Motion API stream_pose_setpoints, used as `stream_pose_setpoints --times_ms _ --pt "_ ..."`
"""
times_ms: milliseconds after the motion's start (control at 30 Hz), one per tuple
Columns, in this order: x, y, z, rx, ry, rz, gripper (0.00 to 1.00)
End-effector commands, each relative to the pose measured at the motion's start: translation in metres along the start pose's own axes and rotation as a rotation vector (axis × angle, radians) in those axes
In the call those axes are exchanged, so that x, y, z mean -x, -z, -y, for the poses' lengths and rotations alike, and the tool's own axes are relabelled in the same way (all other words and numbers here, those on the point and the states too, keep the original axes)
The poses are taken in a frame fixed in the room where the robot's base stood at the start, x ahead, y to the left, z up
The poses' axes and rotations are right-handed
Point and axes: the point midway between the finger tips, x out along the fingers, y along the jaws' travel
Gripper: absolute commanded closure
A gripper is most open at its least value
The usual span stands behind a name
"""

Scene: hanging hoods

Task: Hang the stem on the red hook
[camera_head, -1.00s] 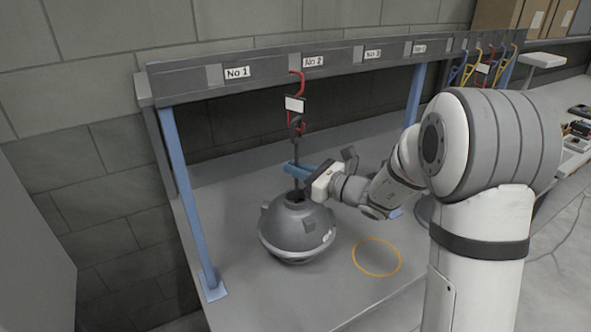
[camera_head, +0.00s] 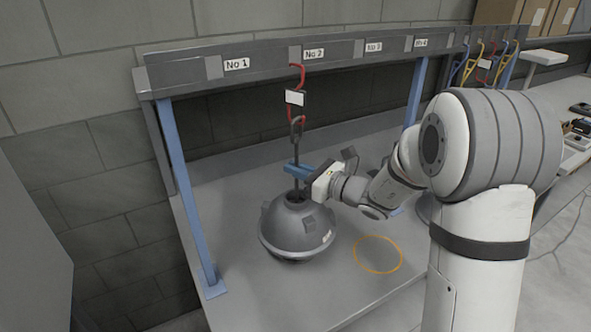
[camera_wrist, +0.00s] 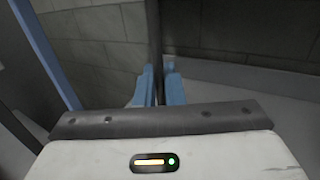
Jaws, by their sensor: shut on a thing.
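The dark stem (camera_head: 296,152) stands upright out of the top of a grey dome-shaped hood (camera_head: 297,233). My gripper (camera_head: 297,171) is shut on the stem above the hood, with its blue fingers on either side. In the wrist view the stem (camera_wrist: 156,45) runs up between the fingers (camera_wrist: 158,88). A grey loop (camera_head: 297,127) tops the stem. The red hook (camera_head: 298,77) hangs from the rail near the No 2 label, with a white tag (camera_head: 295,98) on it. The loop overlaps the hook's lower bend in the picture; I cannot tell whether it is threaded on.
The grey rail (camera_head: 340,50) carries numbered labels on blue posts (camera_head: 188,190). An orange ring (camera_head: 378,255) marks the table right of the hood. Several coloured hooks (camera_head: 485,65) hang at the far right. The table front is mostly clear.

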Motion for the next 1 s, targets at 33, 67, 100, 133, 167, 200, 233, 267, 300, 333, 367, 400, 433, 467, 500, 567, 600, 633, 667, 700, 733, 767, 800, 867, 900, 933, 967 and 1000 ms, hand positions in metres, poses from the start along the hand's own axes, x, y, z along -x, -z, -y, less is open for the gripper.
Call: stream_pose_setpoints --times_ms 33,67,100,133,167,200,233,267,300,333,367,400,433,467,500,567,600,633,667,700,733,767,800,867,900,933,967,1000 --pt "0.0 -0.002 0.0 0.002 0.0 0.003 1.0" --pt "0.0 -0.002 0.0 0.002 0.0 0.003 1.0" --pt "0.0 -0.002 0.0 0.002 0.0 0.003 0.88" --pt "0.0 -0.002 0.0 0.002 0.0 0.003 0.86" --pt "0.0 -0.002 0.0 0.002 0.0 0.003 0.83" --pt "0.0 -0.002 0.0 0.001 0.0 0.002 0.8" --pt "0.0 -0.001 0.0 0.001 0.0 0.002 0.77" --pt "0.0 -0.001 0.0 0.001 0.0 0.002 0.75" --pt "0.0 -0.001 0.0 0.001 0.0 0.002 0.72" --pt "0.0 -0.001 0.0 0.001 0.0 0.001 0.69" --pt "0.0 -0.001 0.0 0.001 0.0 0.001 0.67" --pt "0.0 -0.001 0.0 0.001 0.0 0.001 0.66" --pt "0.0 -0.001 0.0 0.0 0.0 0.001 0.66" --pt "0.0 -0.001 0.0 0.0 0.0 0.001 0.66" --pt "0.0 -0.001 0.0 0.0 0.0 0.001 0.66" --pt "0.0 0.001 0.0 -0.002 0.0 -0.003 0.66" --pt "0.001 0.001 0.0 -0.001 0.001 -0.002 0.66" --pt "0.002 0.001 0.0 -0.001 0.001 -0.002 0.66" --pt "0.004 0.001 0.001 -0.001 0.001 -0.002 0.66" --pt "0.007 0.001 0.001 0.0 0.002 -0.001 0.66" --pt "0.011 0.002 0.001 0.0 0.003 -0.001 0.66" --pt "0.015 0.002 0.001 0.0 0.004 -0.001 0.66" --pt "0.022 0.002 0.001 -0.001 0.004 -0.001 0.66" --pt "0.033 0.002 0.001 0.001 0.005 0.001 0.66" --pt "0.041 0.002 0.001 0.001 0.005 0.0 0.66" --pt "0.046 0.002 0.001 0.001 0.005 0.0 0.66" --pt "0.051 0.002 0.001 0.001 0.005 0.001 0.66" --pt "0.057 0.002 0.0 0.002 0.004 0.001 0.66"
